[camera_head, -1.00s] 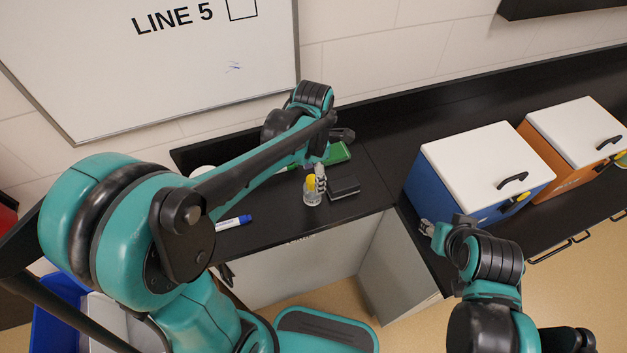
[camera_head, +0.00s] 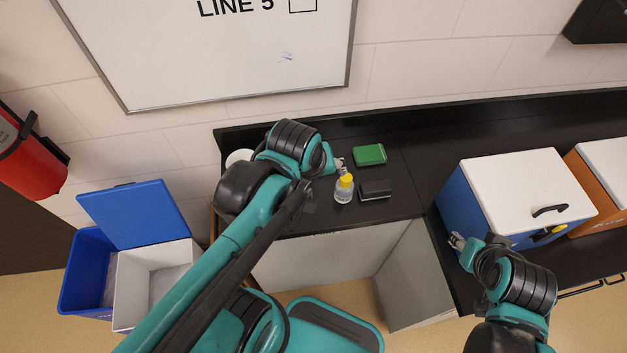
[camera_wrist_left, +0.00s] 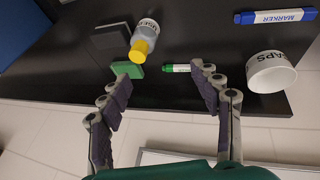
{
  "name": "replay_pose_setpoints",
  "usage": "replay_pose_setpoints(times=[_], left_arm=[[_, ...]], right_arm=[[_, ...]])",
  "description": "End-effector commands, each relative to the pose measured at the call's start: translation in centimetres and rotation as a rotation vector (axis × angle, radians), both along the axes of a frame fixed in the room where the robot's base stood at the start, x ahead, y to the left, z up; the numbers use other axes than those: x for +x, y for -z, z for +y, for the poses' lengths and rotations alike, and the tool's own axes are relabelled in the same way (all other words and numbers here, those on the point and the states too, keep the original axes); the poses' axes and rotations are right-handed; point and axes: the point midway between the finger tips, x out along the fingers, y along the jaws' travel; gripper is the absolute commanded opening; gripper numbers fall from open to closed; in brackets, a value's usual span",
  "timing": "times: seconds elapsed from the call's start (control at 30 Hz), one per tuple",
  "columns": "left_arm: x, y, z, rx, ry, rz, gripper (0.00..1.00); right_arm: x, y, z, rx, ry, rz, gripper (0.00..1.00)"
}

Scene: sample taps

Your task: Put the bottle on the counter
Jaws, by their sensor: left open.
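The bottle (camera_head: 343,190), clear with a yellow cap, stands upright on the black counter (camera_head: 400,208). In the left wrist view the bottle (camera_wrist_left: 149,32) shows a label, and its yellow cap points toward my gripper. My left gripper (camera_head: 339,163) is just behind the bottle in the head view. In the left wrist view my left gripper (camera_wrist_left: 160,76) is open, its fingers wide apart with nothing held, and the bottle is beyond the fingertips. My right gripper (camera_head: 457,241) is in front of the blue box; its finger opening is too small to judge.
A black block (camera_head: 375,189) and a green block (camera_head: 369,154) lie near the bottle. The wrist view shows a green marker (camera_wrist_left: 178,68), a blue marker (camera_wrist_left: 275,16) and a white caps cup (camera_wrist_left: 270,73). A blue box (camera_head: 462,205) with a white lid stands right.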

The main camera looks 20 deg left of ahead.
Motion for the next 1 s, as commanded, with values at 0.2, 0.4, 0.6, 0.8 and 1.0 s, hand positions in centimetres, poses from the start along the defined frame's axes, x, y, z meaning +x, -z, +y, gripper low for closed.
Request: replay_pose_setpoints(times=[0.2, 0.4, 0.6, 0.8, 1.0], left_arm=[[-2.1, 0.7, 0.9, 0.235, 0.392, -0.133, 0.64], [-2.6, 0.9, 1.2, 0.324, 0.516, -0.171, 0.64], [-2.6, 0.8, 1.2, 0.327, 0.521, -0.172, 0.64], [-2.6, 2.4, 1.1, 0.326, 0.521, -0.171, 0.64], [-2.6, 6.1, 1.2, 0.325, 0.52, -0.17, 0.64]], right_arm=[[0.0, 0.0, 0.0, 0.0, 0.0, 0.0, 0.4], [0.0, 0.0, 0.0, 0.0, 0.0, 0.0, 0.4], [0.0, 0.0, 0.0, 0.0, 0.0, 0.0, 0.4], [0.0, 1.5, 0.0, 0.0, 0.0, 0.0, 0.4], [0.0, 5.2, 0.0, 0.0, 0.0, 0.0, 0.4]])
